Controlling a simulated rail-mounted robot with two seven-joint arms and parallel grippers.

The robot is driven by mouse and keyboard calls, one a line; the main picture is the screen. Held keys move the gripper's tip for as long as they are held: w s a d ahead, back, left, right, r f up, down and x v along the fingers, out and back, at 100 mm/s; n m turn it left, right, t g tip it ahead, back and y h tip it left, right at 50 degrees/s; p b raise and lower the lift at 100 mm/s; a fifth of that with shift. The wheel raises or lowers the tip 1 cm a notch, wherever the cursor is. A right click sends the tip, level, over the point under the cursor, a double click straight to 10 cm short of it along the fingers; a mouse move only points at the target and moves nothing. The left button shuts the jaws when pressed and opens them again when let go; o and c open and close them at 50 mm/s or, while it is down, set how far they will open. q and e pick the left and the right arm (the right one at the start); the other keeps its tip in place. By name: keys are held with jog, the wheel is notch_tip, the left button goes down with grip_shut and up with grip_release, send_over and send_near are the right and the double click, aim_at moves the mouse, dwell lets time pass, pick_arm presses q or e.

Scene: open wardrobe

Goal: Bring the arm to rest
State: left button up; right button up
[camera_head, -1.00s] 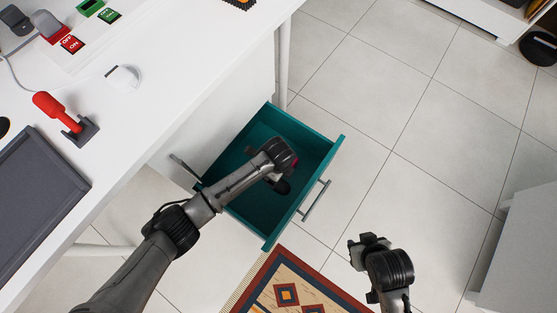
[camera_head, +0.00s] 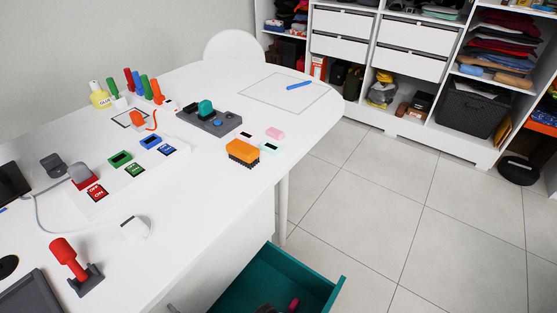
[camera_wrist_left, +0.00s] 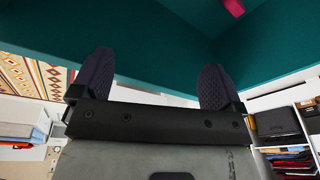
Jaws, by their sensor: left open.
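My left gripper (camera_wrist_left: 157,62) shows in the left wrist view with its two dark, ridged fingers wide apart and nothing between them. The open teal drawer (camera_wrist_left: 150,50) spans the top of that view beyond the fingers. In the head view the drawer (camera_head: 310,277) is cut off by the bottom edge. A small pink-red object (camera_head: 293,305) shows at the drawer in the head view and at the top of the wrist view (camera_wrist_left: 233,7); its full shape is hidden. My right gripper is out of view.
The white table (camera_head: 190,210) holds a red-handled lever (camera_head: 70,258), a white mouse-like item (camera_head: 135,228), an orange brush-like block (camera_head: 243,153) and coloured pegs. White shelving (camera_head: 400,100) stands at the back. The tiled floor (camera_head: 400,220) right of the drawer is clear.

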pick_arm(q)
jog(key=s+a+r+n+t+y+p, duration=0.1)
jog(key=s+a+r+n+t+p, duration=0.1)
jog(key=s+a+r+n+p, duration=0.65)
jog(key=s+a+r+n+t+y+p, duration=0.1)
jog(key=s+a+r+n+p, duration=0.3)
jog(key=s+a+r+n, duration=0.8)
jog(key=w+a+r+m+p, duration=0.1)
jog(key=r+p, duration=1.7)
jog(key=r, duration=0.2)
jog(key=w+a+r+m+p, duration=0.1)
jog(key=w+r+p, duration=0.1)
jog(key=r+p, duration=1.7)
jog(key=shift+a+r, duration=0.15)
jog(key=shift+r, duration=0.55)
